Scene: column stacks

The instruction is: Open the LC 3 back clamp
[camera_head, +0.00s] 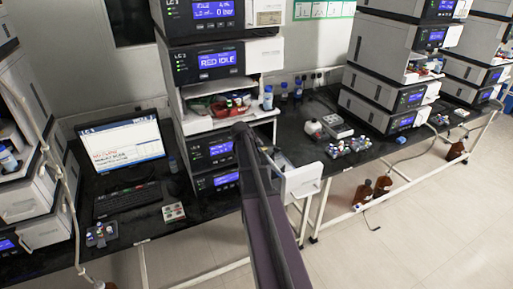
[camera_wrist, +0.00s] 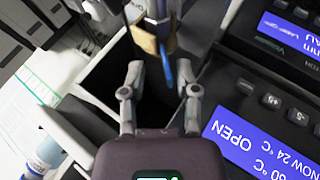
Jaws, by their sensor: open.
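The LC 3 stack (camera_head: 200,62) stands left of the middle in the head view, with blue screens. A white door panel (camera_head: 303,181) sticks out from its lower part. In the wrist view, my gripper (camera_wrist: 160,76) is open and empty over a dark compartment (camera_wrist: 110,75). A brass and silver fitting (camera_wrist: 152,38) stands just beyond the fingertips, with a thin blue piece (camera_wrist: 167,68) reaching down between them. I cannot tell which part is the back clamp. A screen (camera_wrist: 260,145) beside the compartment reads OPEN. My arm hides the compartment in the head view.
A shelf with bottles (camera_head: 222,104) sits above the compartment in the stack. A laptop (camera_head: 122,150) stands left on the black bench. More instrument stacks (camera_head: 390,75) and small vials (camera_head: 350,146) are to the right.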

